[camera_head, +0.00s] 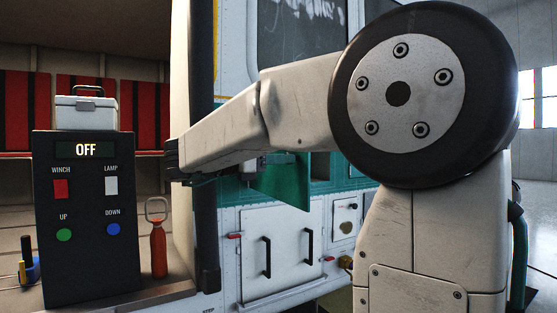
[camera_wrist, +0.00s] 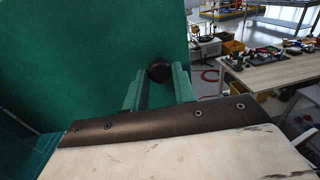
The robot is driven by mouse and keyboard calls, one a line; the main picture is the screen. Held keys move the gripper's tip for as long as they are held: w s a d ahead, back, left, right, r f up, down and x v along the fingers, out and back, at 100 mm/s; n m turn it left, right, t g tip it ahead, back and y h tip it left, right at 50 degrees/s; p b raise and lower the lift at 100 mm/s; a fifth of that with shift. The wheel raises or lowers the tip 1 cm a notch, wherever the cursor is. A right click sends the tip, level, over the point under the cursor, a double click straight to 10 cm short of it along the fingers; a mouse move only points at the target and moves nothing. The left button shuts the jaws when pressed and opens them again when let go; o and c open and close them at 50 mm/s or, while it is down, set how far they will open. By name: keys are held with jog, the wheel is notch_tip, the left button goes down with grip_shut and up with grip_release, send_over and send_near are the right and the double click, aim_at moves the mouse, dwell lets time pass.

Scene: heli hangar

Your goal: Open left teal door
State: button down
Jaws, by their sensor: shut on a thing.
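The left teal door (camera_head: 283,182) shows in the head view as a green panel standing out at an angle from the helicopter's side, partly hidden by my arm. In the wrist view the green door panel (camera_wrist: 90,45) fills the left and upper middle. A dark round knob (camera_wrist: 160,71) sits on it near its right edge. My gripper (camera_wrist: 159,80) has its two green fingers shut on this knob, one on each side. In the head view the gripper is mostly hidden behind my wrist.
A dark control box (camera_head: 85,215) reading OFF stands at the left, with a white case (camera_head: 86,112) on top. A red bottle (camera_head: 158,240) stands beside it. White lower doors (camera_head: 283,245) have black handles. The wrist view shows a cluttered workbench (camera_wrist: 275,75) at the right.

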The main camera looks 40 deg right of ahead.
jog(key=shift+r, duration=0.15)
jog(key=c, duration=1.1)
grip_release()
jog(key=shift+c, duration=0.2)
jog(key=v, duration=0.7)
jog(key=shift+w+a, duration=0.15)
jog(key=shift+a, duration=0.2)
